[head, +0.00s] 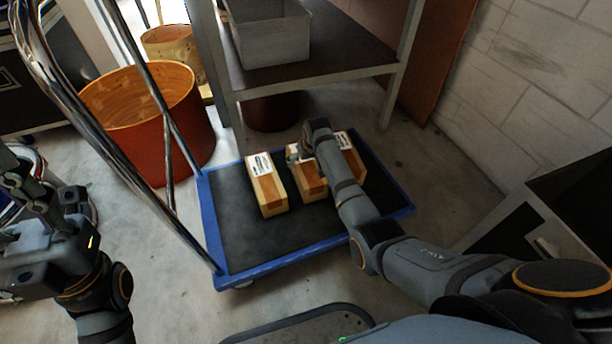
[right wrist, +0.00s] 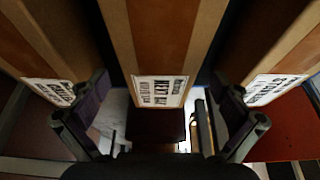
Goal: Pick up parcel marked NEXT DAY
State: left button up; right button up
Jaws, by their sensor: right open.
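Three brown parcels with white labels lie on the trolley. The middle parcel (head: 311,187) shows in the right wrist view (right wrist: 163,35) with a label that appears to read NEXT DAY. The left parcel (head: 268,192) stands apart from it; the right parcel (head: 354,164) is partly hidden by my right arm. My right gripper (head: 306,150) is over the label end of the middle parcel. In the right wrist view its open fingers (right wrist: 160,108) lie on either side of that parcel, with no clear contact. My left gripper (head: 38,185) is at the left, far from the parcels; its jaws are unclear.
The blue-edged trolley (head: 238,270) has a dark deck, free at its front left. Its handle bars rise at the left. An orange drum shell (head: 160,145) stands beyond them. A shelf (head: 320,60) with a grey bin (head: 270,38) stands behind the trolley. A dark case is at right.

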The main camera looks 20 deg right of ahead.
jog(key=b+x, duration=0.1)
jog(key=x, duration=0.1)
jog(key=shift+f, duration=0.3)
jog(key=shift+w+r, duration=0.1)
jog(key=shift+r, duration=0.05)
jog(key=c, duration=1.5)
